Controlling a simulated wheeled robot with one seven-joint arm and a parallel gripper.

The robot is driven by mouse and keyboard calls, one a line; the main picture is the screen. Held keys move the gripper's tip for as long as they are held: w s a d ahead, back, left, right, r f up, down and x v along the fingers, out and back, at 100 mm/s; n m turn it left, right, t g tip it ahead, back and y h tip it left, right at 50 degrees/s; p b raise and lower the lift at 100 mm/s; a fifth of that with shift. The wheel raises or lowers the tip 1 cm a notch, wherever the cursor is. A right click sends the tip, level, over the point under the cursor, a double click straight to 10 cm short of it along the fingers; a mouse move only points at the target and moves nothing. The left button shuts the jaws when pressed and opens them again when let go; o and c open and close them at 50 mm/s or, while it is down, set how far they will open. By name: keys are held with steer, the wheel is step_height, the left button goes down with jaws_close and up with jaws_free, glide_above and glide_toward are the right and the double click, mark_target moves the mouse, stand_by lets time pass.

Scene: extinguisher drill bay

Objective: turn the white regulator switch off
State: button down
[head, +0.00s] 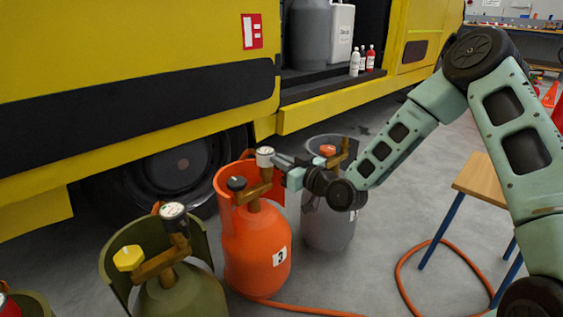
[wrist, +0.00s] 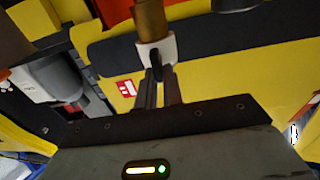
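The white regulator switch (head: 265,157) sits at the top of the brass regulator (head: 252,192) on the orange cylinder (head: 256,250), which bears a number label. In the wrist view, a white part (wrist: 168,47) with a dark slot or lever shows at the end of a brass piece, just beyond my fingertips. My gripper (head: 280,161) comes in from the right, its fingertips close beside the white switch. Its fingers (wrist: 163,78) look nearly together, with nothing clearly held between them. I cannot tell whether they touch the switch.
An olive cylinder (head: 178,292) with a yellow knob stands at the front left. A grey cylinder (head: 330,225) stands just behind my gripper. An orange hose (head: 408,262) lies on the floor near a wooden stool (head: 484,184). A yellow vehicle (head: 130,40) fills the background.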

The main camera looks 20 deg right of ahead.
steer(key=shift+p, duration=0.35)
steer(key=shift+w+d+f+m+p, duration=0.1)
steer(key=shift+d+f+m+p, duration=0.15)
steer(key=shift+m+p, duration=2)
steer(key=shift+w+d+f+m+p, duration=0.15)
steer(key=shift+m+p, duration=0.7)
steer(key=shift+m, duration=2.85)
steer(key=shift+w+d+f+m+p, duration=0.1)
steer(key=shift+d+f+m+p, duration=0.2)
steer(key=shift+m+p, duration=1.95)
steer(key=shift+m+b, duration=0.65)
steer(key=shift+m, duration=0.15)
steer(key=c, duration=1.5)
jaws_free()
steer(key=shift+s, duration=0.15)
